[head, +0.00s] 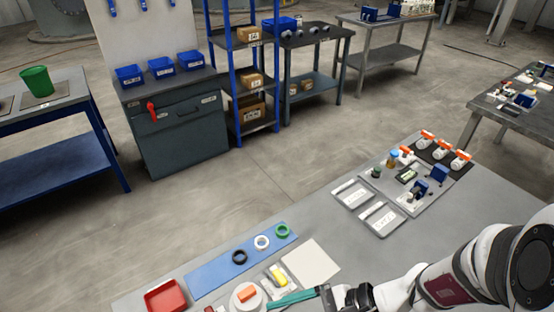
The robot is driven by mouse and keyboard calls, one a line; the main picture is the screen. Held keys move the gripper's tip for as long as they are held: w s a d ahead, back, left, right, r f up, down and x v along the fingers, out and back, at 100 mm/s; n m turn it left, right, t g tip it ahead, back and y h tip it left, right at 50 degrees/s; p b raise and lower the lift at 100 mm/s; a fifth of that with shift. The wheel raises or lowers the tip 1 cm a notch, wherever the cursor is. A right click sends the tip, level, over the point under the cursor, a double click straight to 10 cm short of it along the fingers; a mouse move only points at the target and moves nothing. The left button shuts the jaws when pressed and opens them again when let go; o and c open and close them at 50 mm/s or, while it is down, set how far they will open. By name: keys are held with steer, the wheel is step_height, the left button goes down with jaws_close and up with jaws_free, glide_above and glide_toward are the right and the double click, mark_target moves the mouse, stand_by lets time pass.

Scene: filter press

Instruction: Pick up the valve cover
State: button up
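I cannot tell which piece is the valve cover. White valves with orange handles (461,160) stand on a black mat at the back right of the near table. A grey tray (408,210) beside them holds small blue, black and amber-coloured parts. My gripper (328,297) is low at the front edge of the picture, right of a teal strip-shaped piece (292,298). The teal piece's end meets the dark fingers in the picture; I cannot tell if it is held or lies behind them. The finger gap is not clear.
A blue mat (215,275) carries a black, a white and a green ring. A red tray (166,296), a white round dish (246,297) with an orange block and a pale square sheet (312,260) are near. The grey tabletop (335,232) is clear in the middle.

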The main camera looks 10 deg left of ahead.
mark_target(260, 302)
steer(key=w+f+m+t, duration=0.2)
steer(key=f+m, duration=0.1)
steer(key=w+f+m+t+y, duration=0.1)
steer(key=w+f+m+t, duration=0.1)
steer(key=f+m, duration=0.1)
steer(key=w+d+f+m+t+y, duration=0.1)
steer(key=w+f+m+t, duration=0.1)
steer(key=f, duration=0.1)
steer(key=shift+w+f+m, duration=0.1)
steer(key=shift+f+m, duration=0.15)
steer(key=shift+m, duration=0.15)
steer(key=x, duration=0.9)
steer(key=shift+a+f, duration=0.15)
steer(key=x, duration=0.6)
steer(key=c, duration=1.2)
